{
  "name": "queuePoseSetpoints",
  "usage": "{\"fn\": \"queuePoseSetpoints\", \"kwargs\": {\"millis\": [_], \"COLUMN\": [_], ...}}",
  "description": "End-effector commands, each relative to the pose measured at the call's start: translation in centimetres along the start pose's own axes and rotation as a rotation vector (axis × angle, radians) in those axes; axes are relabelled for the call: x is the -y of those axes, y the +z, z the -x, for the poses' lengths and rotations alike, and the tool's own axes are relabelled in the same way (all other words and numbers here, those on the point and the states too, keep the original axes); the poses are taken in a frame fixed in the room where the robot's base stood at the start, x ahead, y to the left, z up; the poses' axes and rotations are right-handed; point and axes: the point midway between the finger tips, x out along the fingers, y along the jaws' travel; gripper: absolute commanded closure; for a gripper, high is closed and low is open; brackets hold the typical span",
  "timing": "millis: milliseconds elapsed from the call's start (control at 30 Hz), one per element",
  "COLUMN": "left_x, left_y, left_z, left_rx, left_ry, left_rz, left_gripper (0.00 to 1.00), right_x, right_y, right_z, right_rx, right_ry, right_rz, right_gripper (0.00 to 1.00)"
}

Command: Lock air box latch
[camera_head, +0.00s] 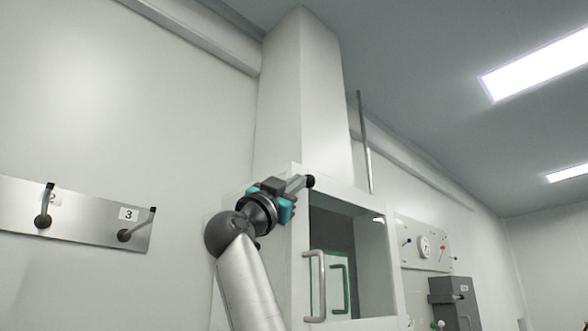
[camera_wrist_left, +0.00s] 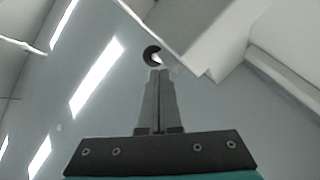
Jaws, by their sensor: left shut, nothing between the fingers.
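A white box (camera_head: 298,240) with a windowed front stands at the centre of the head view, below a white duct. A small dark round part (camera_head: 310,181) shows at its upper front edge; it may be the latch, but I cannot tell its position. In the left wrist view a dark curved part (camera_wrist_left: 151,55) lies just beyond my fingertips. My left gripper (camera_head: 302,183) is shut and empty, raised at the box's upper left corner, with its tips at or very near the dark part. I cannot tell whether they touch. My right gripper is out of view.
A grey handle (camera_head: 315,286) and a green handle (camera_head: 341,289) show low on the box's front. A gauge panel (camera_head: 424,244) and a grey box (camera_head: 455,299) are at the right.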

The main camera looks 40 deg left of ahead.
Motion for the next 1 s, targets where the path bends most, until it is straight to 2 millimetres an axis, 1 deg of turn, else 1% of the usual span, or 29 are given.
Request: {"fn": "queuePoseSetpoints", "kwargs": {"millis": [133, 467, 1000], "left_x": [-0.05, -0.03, -0.15], "left_y": [0.42, 0.4, 0.53], "left_z": [-0.09, -0.08, -0.23], "left_rx": [0.0, 0.003, 0.071], "left_ry": [0.0, 0.003, 0.064], "left_rz": [0.001, -0.001, -0.017], "left_gripper": [1.0, 1.0, 1.0], "right_x": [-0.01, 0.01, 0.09], "right_y": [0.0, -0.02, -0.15], "right_z": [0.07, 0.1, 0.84], "right_rx": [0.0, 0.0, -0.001], "right_ry": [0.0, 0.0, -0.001], "right_rz": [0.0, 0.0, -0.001], "right_gripper": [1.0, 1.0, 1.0]}}
